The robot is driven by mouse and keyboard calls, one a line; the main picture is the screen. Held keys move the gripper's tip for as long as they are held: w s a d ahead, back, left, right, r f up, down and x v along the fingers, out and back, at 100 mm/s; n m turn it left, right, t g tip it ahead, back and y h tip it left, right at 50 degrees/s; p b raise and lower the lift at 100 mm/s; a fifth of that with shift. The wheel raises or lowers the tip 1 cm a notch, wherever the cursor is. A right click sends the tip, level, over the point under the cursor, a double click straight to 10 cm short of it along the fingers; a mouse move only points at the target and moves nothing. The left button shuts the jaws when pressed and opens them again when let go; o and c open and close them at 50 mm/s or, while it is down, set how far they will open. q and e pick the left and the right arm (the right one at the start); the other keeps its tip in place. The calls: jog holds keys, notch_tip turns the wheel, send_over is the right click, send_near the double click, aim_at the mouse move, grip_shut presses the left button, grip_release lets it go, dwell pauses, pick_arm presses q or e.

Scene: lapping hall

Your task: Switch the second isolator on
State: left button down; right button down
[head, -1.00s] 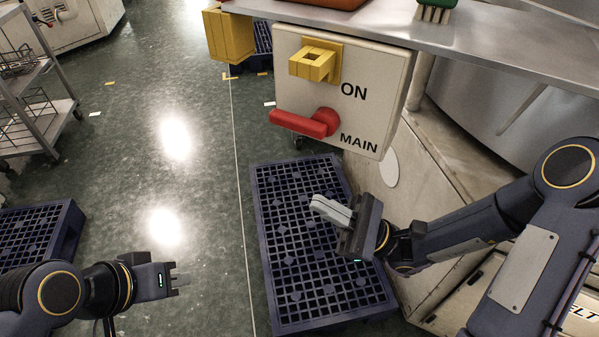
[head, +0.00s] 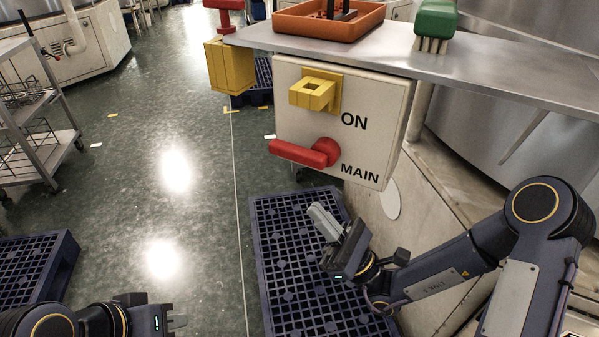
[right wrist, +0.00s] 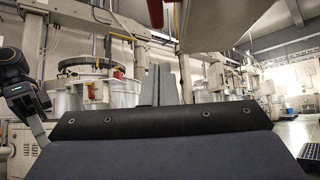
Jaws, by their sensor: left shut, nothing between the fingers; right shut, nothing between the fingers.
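A pale isolator box (head: 300,120) marked ON and MAIN hangs under the counter edge in the head view. Its red handle (head: 310,153) points left, with the hub at its right end. A yellow bracket with a square opening (head: 315,94) sits above it, beside ON. My right gripper (head: 318,218) is shut and empty, below the box and apart from the handle. Its fingers (right wrist: 165,85) point up in the right wrist view, where a red piece (right wrist: 177,18), possibly the handle, shows above them. My left gripper (head: 180,322) is shut and empty at the bottom left.
A steel counter (head: 480,75) carries an orange tray (head: 325,27) and a green brush (head: 436,20). A yellow block (head: 230,66) with a red piece (head: 224,8) above it is left of the box. A dark pallet (head: 285,260) lies below. Floor at left is open beside a trolley (head: 40,140).

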aim_at(305, 148)
jog(key=w+a+r, duration=0.2)
jog(key=a+r, duration=0.2)
jog(key=r, duration=0.4)
jog(key=shift+r, duration=0.25)
jog(key=shift+w, duration=0.1)
